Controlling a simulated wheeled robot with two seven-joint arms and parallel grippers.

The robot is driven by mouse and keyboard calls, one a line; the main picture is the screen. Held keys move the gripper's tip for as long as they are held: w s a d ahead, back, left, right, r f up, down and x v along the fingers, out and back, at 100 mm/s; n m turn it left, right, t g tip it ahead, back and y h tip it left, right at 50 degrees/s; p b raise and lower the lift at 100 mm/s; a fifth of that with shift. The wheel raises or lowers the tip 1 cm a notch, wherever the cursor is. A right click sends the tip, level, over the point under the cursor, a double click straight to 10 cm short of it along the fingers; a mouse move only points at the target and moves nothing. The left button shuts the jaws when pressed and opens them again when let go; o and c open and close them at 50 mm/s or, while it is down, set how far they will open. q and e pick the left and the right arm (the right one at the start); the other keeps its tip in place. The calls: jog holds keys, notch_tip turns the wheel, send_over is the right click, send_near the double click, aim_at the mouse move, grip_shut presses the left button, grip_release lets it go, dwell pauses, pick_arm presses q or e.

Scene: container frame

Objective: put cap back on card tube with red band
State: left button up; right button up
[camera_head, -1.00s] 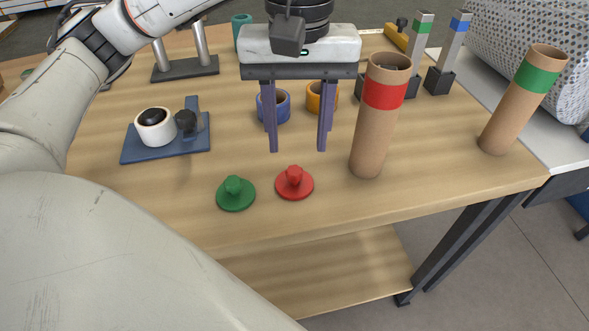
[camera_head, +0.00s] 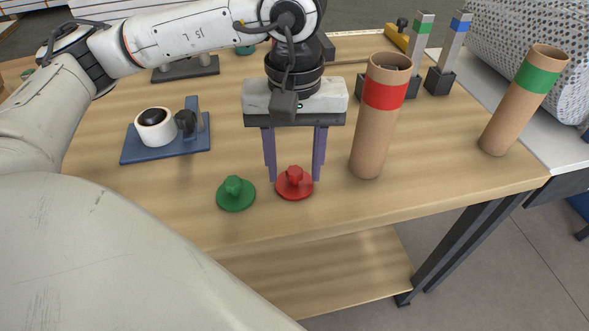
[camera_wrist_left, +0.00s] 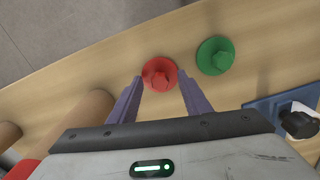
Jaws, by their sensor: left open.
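The card tube with the red band (camera_head: 375,130) stands upright and open-topped on the table, right of my left gripper (camera_head: 294,181). The red cap (camera_head: 294,184), a disc with a knob, lies knob up on the table. My left gripper is open, pointing down, with one finger at each side of the red cap's knob in the head view. In the left wrist view the red cap (camera_wrist_left: 160,73) sits just beyond and between the fingertips (camera_wrist_left: 163,82). I cannot tell whether they touch it. My right gripper is not in view.
A green cap (camera_head: 236,193) lies just left of the red one. A tube with a green band (camera_head: 522,100) stands at the right. The table's front strip is clear.

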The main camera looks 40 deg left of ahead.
aim_at(294, 171)
pick_arm(q)
jog(key=c, duration=1.1)
jog(key=shift+r, duration=0.1)
notch_tip(294, 171, up, 10)
jog(key=shift+p, duration=0.45)
